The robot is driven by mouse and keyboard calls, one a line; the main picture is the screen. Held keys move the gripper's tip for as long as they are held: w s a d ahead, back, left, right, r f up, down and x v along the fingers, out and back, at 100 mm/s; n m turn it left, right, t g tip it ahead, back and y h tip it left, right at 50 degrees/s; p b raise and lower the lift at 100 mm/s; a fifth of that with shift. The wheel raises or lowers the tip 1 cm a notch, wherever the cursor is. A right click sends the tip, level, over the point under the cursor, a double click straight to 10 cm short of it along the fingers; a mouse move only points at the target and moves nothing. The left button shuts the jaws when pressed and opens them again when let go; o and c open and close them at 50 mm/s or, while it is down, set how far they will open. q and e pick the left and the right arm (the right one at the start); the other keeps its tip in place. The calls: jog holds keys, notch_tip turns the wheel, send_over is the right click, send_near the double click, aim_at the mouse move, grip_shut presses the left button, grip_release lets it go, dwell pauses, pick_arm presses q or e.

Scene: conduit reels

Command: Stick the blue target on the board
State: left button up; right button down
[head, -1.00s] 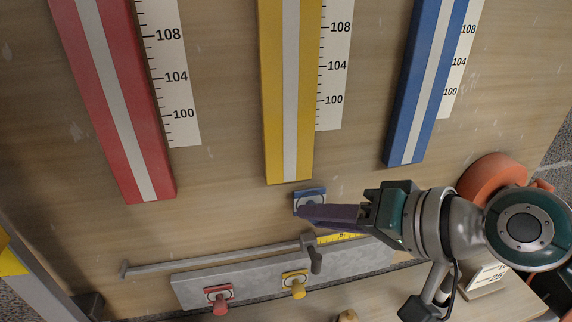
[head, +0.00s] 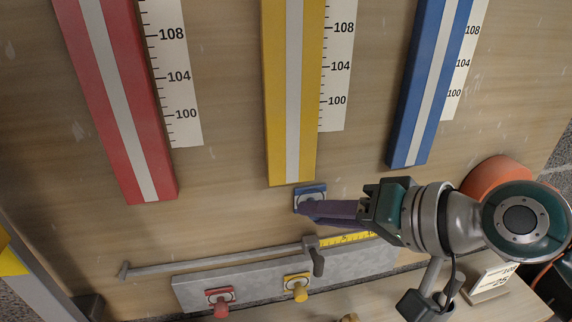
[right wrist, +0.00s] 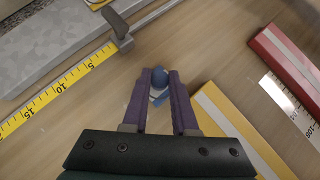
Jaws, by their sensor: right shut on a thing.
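The blue target (head: 316,189) is a small flat plate with a pale face and a round blue knob, which shows in the right wrist view (right wrist: 159,77). My right gripper (head: 304,206) is shut on the knob with its purple fingers, just below the lower end of the yellow strip (head: 291,110). It also shows in the right wrist view (right wrist: 160,85). The wooden board (head: 225,185) is behind the target; I cannot tell whether they touch. A blue strip (head: 420,90) with a number scale (head: 463,75) is on the board at the right. My left gripper is not in view.
A red strip (head: 115,100) is at the left. A grey plate (head: 255,285) holds a red target (head: 220,298) and a yellow target (head: 296,285). A grey rod with a slider (head: 316,260) and yellow tape (head: 345,239) lie above it. An orange reel (head: 494,180) is behind my arm.

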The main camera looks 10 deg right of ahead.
jog(key=c, duration=0.6)
grip_release()
jog(key=shift+o, duration=0.2)
jog(key=o, duration=0.4)
jog(key=shift+s, duration=0.1)
jog(key=shift+s+p, duration=0.4)
jog(key=shift+s, duration=0.05)
jog(key=shift+s+d+p, duration=0.2)
jog(key=shift+s+p, duration=1.4)
jog(key=shift+s, duration=2.4)
